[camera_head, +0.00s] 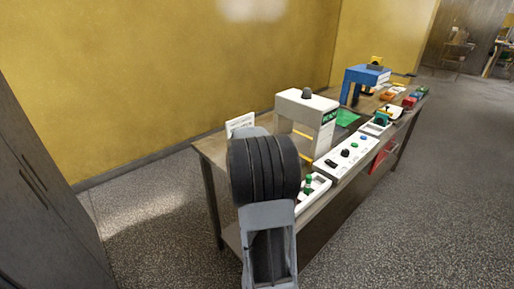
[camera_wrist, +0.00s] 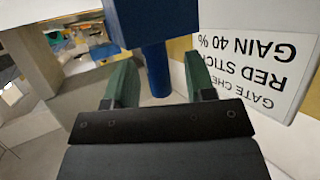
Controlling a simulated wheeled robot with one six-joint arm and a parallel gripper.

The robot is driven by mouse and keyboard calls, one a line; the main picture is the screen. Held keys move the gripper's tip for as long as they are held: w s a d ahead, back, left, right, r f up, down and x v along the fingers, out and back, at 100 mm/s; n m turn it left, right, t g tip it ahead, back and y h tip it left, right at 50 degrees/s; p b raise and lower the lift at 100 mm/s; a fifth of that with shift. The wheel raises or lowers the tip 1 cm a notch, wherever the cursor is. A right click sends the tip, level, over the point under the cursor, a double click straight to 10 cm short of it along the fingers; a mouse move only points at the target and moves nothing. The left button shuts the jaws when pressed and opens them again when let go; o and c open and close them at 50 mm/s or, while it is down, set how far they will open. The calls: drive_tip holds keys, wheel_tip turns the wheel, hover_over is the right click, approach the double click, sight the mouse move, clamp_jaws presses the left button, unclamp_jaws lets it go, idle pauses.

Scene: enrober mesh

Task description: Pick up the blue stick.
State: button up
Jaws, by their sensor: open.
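In the wrist view, a blue stick (camera_wrist: 157,72) shows as a short round bar below a broader blue block (camera_wrist: 150,20), which runs off the top edge. My gripper (camera_wrist: 160,60) has two green fingers, one on each side of the bar. The fingers are apart, with a visible gap on either side of the bar. I cannot tell how deep the bar sits between them. In the head view, my dark arm hides the gripper and the blue stick.
A white sign (camera_wrist: 255,65), upside down, reads "RED STICK GAIN 40 %" close by on the right. A wooden bench (camera_head: 212,150) carries a white gantry (camera_head: 306,105), a blue gantry (camera_head: 366,76) and a button panel (camera_head: 348,152). Speckled floor right of the bench is clear.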

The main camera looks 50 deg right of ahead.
clamp_jaws()
idle(0.4)
drive_tip(key=shift+r, duration=0.15)
